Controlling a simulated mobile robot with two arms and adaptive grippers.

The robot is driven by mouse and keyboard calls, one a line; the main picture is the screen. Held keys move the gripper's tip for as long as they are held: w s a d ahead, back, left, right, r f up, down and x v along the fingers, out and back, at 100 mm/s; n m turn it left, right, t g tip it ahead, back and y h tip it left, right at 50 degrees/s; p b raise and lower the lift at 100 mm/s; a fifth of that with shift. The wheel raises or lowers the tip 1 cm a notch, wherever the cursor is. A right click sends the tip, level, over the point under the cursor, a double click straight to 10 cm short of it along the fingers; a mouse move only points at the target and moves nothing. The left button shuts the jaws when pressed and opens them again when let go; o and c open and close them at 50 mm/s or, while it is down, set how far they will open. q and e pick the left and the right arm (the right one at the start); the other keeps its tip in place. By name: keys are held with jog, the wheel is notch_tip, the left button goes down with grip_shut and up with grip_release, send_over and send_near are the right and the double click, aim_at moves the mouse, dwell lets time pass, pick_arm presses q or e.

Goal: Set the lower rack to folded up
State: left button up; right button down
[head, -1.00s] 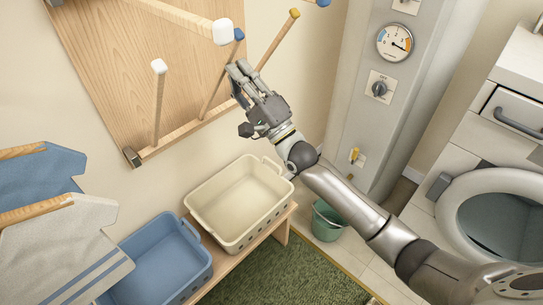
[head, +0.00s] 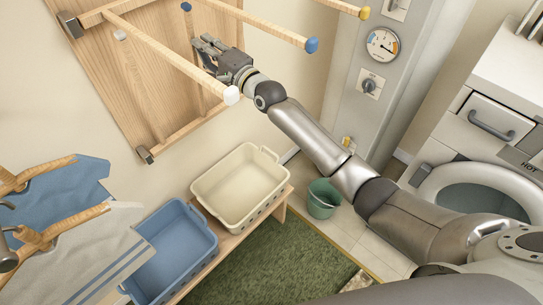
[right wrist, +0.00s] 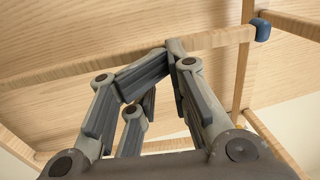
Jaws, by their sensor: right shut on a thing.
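The lower rack (head: 188,127) is a wooden bar low on the wooden wall board, with rods that slope steeply up close to the board. A white-capped rod (head: 120,35) and a blue-capped rod (head: 186,6) show; I cannot tell whether they touch the board. My right gripper (head: 207,50) is shut on the blue-capped rod below its cap. In the right wrist view the gripper's fingers (right wrist: 175,60) close around this rod (right wrist: 215,38), with the blue cap (right wrist: 262,29) to the right. The fingers hide the gripped part. My left gripper is not in view.
The upper rack's rods stick out, with white (head: 231,95), blue (head: 311,45) and yellow (head: 364,12) caps, close to my right gripper. Below are a cream basket (head: 240,215), a blue basket (head: 160,280) and a green bucket (head: 323,207). Cloths (head: 65,190) hang at left.

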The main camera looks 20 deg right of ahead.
jog(key=w+a, duration=0.1)
jog(key=w+r+g+p, duration=0.1)
jog(key=w, duration=0.1)
jog(key=shift+a+r+h+p, duration=0.2)
jog(key=shift+a+h+p, duration=0.1)
jog(key=shift+a+h, duration=0.1)
dwell(0.4)
